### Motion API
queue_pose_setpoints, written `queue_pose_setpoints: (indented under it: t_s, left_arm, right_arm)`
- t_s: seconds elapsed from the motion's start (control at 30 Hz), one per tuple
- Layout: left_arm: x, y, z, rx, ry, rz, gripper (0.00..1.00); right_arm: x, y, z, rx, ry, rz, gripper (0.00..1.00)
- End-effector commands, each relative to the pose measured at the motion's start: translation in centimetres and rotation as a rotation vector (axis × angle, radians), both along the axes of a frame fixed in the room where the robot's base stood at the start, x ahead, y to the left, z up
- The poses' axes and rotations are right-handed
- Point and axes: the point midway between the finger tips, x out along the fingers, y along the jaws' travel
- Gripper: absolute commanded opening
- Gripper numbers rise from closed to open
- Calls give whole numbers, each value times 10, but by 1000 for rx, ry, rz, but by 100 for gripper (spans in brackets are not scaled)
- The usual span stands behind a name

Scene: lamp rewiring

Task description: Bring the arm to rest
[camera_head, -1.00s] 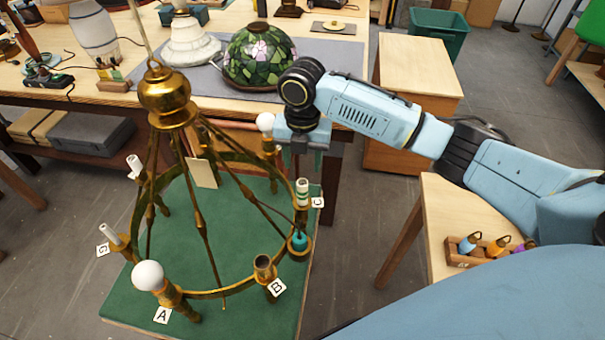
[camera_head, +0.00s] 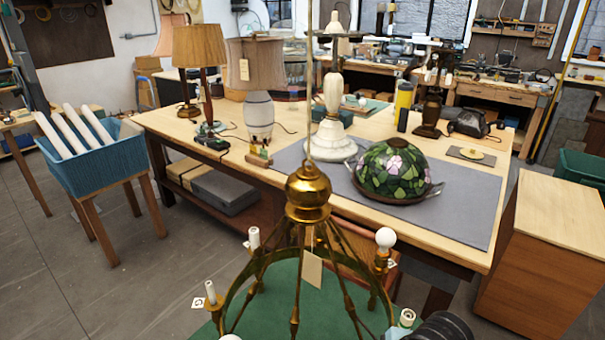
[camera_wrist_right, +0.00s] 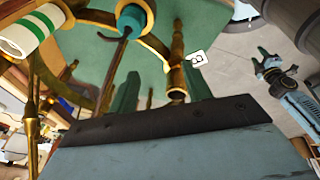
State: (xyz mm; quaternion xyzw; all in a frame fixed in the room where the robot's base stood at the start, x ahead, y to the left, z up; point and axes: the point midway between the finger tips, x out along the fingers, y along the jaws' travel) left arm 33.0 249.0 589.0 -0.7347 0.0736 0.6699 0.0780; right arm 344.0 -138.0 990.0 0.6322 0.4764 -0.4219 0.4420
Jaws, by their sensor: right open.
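The workbench (camera_head: 460,225) behind holds a stained-glass shade (camera_head: 393,170), a white lamp base (camera_head: 330,138) and other lamps. A wooden cabinet (camera_head: 550,250) stands at right, a blue bin (camera_head: 90,160) at left. Floor between bin and bench is clear.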

Motion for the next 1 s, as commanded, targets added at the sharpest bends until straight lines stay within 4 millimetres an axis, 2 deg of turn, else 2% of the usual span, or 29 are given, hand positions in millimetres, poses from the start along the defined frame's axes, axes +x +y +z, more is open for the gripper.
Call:
queue_pose_setpoints:
  t_s: [0.03, 0.1, 0.3, 0.7, 1.0]
  left_arm:
    - [0, 0, 0, 0, 0, 0, 49]
    - [0, 0, 0, 0, 0, 0, 49]
    - [0, 0, 0, 0, 0, 0, 49]
    - [0, 0, -1, 0, 0, 0, 49]
    - [-1, 0, -15, 0, 1, 0, 49]
  right_arm:
    - [-17, 0, -4, 35, 18, -120, 49]
    - [-35, -6, -6, 70, 31, -305, 49]
    - [-74, -33, -8, 122, 56, -725, 49]
    - [-133, -84, -5, 127, 59, -1262, 49]
    - [-117, -80, -91, 108, 85, -1242, 49]
